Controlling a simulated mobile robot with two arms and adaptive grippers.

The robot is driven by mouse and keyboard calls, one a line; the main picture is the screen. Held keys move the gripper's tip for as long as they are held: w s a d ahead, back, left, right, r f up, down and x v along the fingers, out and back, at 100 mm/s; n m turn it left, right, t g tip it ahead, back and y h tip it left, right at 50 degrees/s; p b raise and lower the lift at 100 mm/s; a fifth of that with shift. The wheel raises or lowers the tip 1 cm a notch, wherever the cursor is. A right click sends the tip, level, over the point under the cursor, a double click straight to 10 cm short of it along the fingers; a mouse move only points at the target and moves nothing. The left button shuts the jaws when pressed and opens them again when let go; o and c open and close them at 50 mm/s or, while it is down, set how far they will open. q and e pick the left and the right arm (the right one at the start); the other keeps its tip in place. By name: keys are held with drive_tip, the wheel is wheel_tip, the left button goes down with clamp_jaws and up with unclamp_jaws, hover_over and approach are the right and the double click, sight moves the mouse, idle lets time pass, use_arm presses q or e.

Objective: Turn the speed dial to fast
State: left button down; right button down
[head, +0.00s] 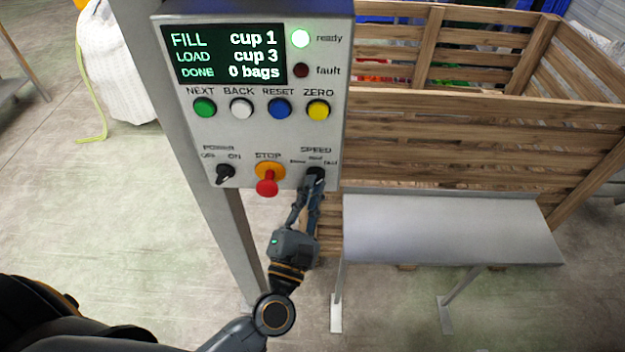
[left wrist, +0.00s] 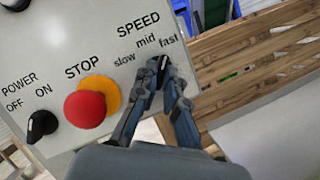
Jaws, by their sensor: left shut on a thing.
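The speed dial (head: 315,173) is a small black knob at the lower right of the grey control panel (head: 225,118). In the left wrist view the dial (left wrist: 157,66) sits below the marks slow, mid and fast. My left gripper (head: 313,184) reaches up from below and is shut on the dial. Its fingertips (left wrist: 160,74) cover most of the knob in the left wrist view, so I cannot tell which mark it points to. My right gripper is not in view.
A red stop button (head: 267,185) on an orange base and a black power knob (head: 225,173) are left of the dial. A grey shelf (head: 450,225) and a wooden slatted crate (head: 470,140) stand to the right.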

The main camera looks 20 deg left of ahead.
use_arm(q)
drive_tip(key=shift+m+p, duration=0.65)
drive_tip(key=shift+m, duration=0.15)
drive_tip(key=shift+h, duration=0.4)
drive_tip(key=c, duration=1.4)
unclamp_jaws()
drive_tip(key=v, duration=1.2)
drive_tip(key=shift+s+r, duration=0.1)
drive_tip(key=shift+r, duration=0.1)
